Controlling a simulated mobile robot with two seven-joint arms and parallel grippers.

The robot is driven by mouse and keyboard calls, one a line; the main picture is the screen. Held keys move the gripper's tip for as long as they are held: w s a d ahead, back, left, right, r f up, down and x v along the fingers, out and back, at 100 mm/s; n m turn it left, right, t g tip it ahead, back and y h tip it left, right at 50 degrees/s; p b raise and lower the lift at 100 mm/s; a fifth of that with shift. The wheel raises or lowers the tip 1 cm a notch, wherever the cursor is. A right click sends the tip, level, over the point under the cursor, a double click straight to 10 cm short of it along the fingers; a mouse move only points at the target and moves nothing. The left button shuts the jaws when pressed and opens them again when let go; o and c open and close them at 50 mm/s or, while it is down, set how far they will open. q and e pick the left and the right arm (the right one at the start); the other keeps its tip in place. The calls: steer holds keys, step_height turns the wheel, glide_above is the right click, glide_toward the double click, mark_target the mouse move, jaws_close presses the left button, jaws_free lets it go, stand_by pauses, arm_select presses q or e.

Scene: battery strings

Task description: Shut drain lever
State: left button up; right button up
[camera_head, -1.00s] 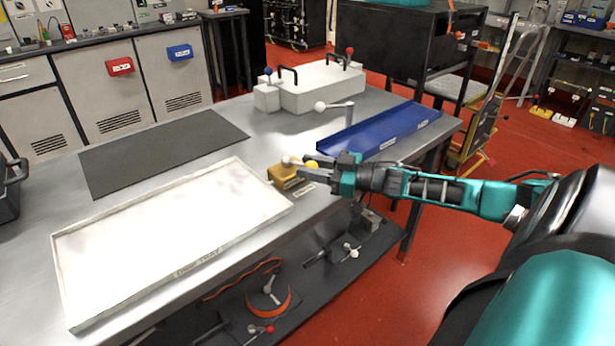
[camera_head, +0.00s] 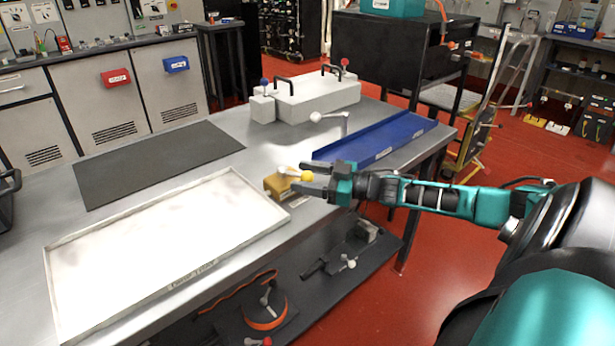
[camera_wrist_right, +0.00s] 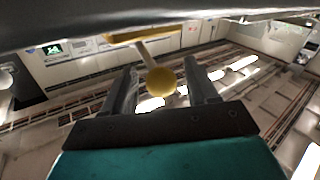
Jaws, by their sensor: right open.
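A small ochre-yellow block (camera_head: 276,186) sits at the front edge of the metal table, with a lever ending in a yellow ball knob (camera_head: 307,176). I take it for the drain lever; its label is too small to read. My right gripper (camera_head: 303,178) reaches in from the right and has its fingers around the knob. In the right wrist view, the yellow knob (camera_wrist_right: 161,81) hangs on its pale stem between the two spread fingers (camera_wrist_right: 165,88), with gaps visible on both sides. A pale part of the lever shows at the fingertips. My left gripper is out of view.
A white drip tray (camera_head: 60,297) lies left of the block. A blue tray (camera_head: 370,143) and a white-knobbed lever on a post (camera_head: 330,117) stand behind. A white box with handles (camera_head: 318,92) is farther back. A lower shelf (camera_head: 325,270) holds other levers.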

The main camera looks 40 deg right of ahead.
arm_select(q)
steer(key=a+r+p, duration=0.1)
steer(key=p, duration=0.1)
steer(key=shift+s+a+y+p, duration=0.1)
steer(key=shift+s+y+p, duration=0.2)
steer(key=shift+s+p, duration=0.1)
arm_select(e)
steer(key=v, duration=1.3)
steer(key=shift+a, duration=0.1)
